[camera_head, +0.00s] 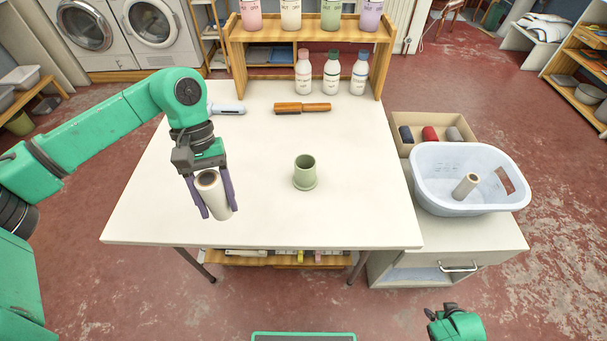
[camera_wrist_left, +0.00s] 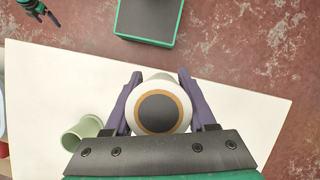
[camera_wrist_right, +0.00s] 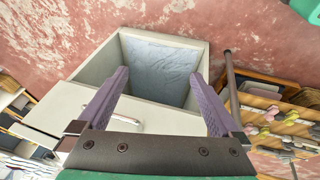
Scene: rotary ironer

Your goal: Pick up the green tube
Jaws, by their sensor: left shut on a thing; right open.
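A pale green tube (camera_head: 305,172) with a wider foot stands upright on the white table (camera_head: 260,130), near its middle. It also shows at the lower left of the left wrist view (camera_wrist_left: 82,133). My left gripper (camera_head: 217,209) is to the left of it, over the table's front left part. It is shut on a cream tube (camera_head: 209,184) with a brown ring and dark centre at its end (camera_wrist_left: 157,112). Whether this tube touches the table I cannot tell. My right gripper (camera_wrist_right: 158,75) is open and empty, low by the grey cabinet, away from the table.
A wooden rack (camera_head: 238,70) with several bottles stands at the table's back. A brush (camera_head: 302,107) and a pale blue-handled tool (camera_head: 228,109) lie before it. At right, a light blue basket (camera_head: 440,195) holds another cream tube (camera_head: 465,186); a box (camera_head: 400,121) holds dark, red and grey rolls.

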